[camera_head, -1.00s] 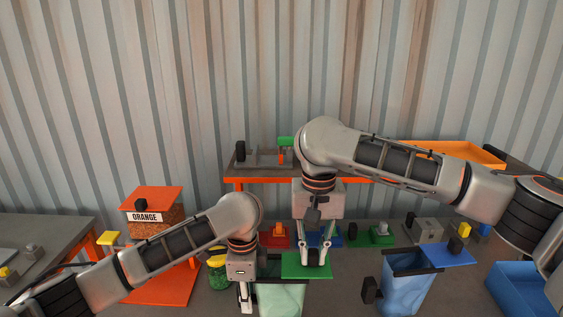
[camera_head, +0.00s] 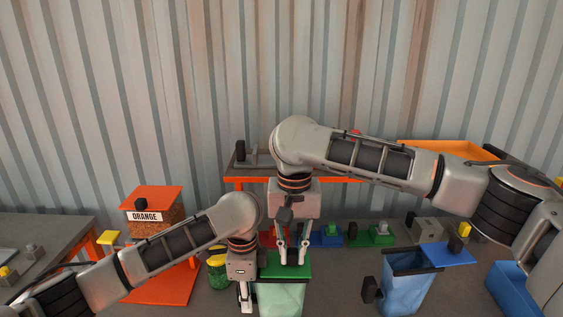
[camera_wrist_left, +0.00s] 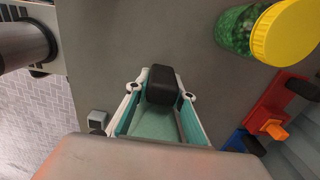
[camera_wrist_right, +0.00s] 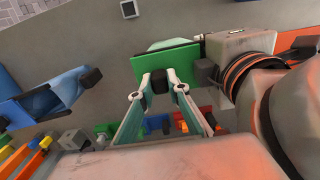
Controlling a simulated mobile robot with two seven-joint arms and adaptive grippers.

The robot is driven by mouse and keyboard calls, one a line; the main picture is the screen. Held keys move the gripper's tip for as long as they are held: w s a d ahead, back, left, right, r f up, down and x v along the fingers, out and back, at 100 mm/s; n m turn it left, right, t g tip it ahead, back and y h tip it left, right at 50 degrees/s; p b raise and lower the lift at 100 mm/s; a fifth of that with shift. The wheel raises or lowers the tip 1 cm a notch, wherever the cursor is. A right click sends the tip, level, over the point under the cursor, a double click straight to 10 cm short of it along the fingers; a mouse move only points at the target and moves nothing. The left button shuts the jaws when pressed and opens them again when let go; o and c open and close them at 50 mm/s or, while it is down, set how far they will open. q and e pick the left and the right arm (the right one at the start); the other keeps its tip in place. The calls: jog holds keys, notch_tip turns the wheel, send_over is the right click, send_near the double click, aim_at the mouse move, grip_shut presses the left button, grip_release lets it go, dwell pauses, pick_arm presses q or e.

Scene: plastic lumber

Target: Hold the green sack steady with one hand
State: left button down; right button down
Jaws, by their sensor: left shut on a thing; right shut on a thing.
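The pale green sack (camera_head: 281,299) stands at the bottom centre of the head view; a small part shows past the lid in the right wrist view (camera_wrist_right: 168,43). My left gripper (camera_head: 244,299) is at its left side, shut on a black handle (camera_wrist_left: 162,86), with pale green sack surface (camera_wrist_left: 153,125) behind the handle. My right gripper (camera_head: 292,258) is shut on the black knob (camera_wrist_right: 159,82) of a flat green lid (camera_wrist_right: 183,62). The lid is over the sack's top and hides its opening. I cannot tell whether the lid touches the sack.
A blue sack (camera_head: 405,287) with a black handle and a blue lid (camera_head: 449,254) stand to the right. A jar with a yellow top (camera_wrist_left: 287,32) is near my left gripper. An orange-lidded box (camera_head: 152,211) is at left. Small coloured pieces line the back.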

jog(key=shift+s+a, duration=0.1)
jog(key=shift+a, duration=0.85)
jog(key=shift+a, duration=0.1)
jog(key=c, duration=1.8)
grip_release()
jog(key=shift+c, duration=0.2)
notch_tip(320, 180, up, 7)
jog(key=shift+d, duration=0.2)
jog(key=shift+o, duration=0.3)
